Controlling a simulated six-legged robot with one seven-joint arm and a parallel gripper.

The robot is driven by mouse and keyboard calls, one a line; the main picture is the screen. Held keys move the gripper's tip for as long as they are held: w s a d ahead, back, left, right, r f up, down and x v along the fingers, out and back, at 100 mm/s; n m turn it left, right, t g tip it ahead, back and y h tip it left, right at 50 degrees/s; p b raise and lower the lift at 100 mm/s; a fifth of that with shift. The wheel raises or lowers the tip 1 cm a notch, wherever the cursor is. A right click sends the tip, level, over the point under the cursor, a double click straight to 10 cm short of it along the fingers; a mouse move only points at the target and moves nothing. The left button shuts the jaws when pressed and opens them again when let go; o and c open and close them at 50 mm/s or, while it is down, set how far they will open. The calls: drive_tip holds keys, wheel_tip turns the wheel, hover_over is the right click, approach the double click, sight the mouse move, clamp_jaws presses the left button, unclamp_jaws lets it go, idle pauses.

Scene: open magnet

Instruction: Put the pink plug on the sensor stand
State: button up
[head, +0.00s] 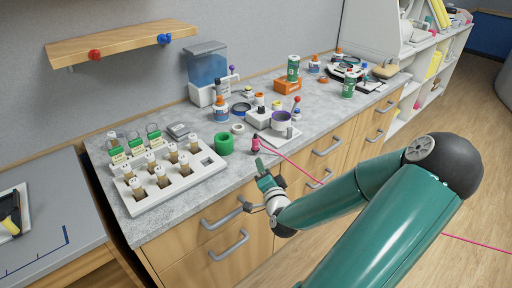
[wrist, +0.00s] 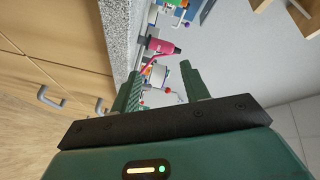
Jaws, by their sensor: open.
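The pink plug (head: 255,146) stands on the grey counter near its front edge, with a thin pink cable trailing right and down past the drawers. It also shows in the wrist view (wrist: 160,46), lying across the picture beyond my fingers. My gripper (head: 252,182) is open and empty, in front of the counter edge and short of the plug; its two fingers (wrist: 163,88) are apart. A white block (head: 258,118) and a purple-rimmed white cup (head: 281,121) stand behind and right of the plug. I cannot tell for sure which piece is the sensor stand.
An orange block (head: 288,86) and bottles stand farther back. Drawer handles (head: 229,246) stick out below the counter.

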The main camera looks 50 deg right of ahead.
sight(256, 141)
drive_tip(key=w+d+m, duration=0.3)
drive_tip(key=m, duration=0.5)
drive_tip(key=w+d+r+m, duration=0.1)
drive_tip(key=w+d+m, duration=0.2)
drive_tip(key=m, duration=0.5)
drive_tip(key=w+d+r+m, duration=0.1)
drive_tip(key=w+d+m, duration=0.2)
drive_tip(key=m, duration=0.5)
drive_tip(key=shift+w, duration=0.7)
clamp_jaws()
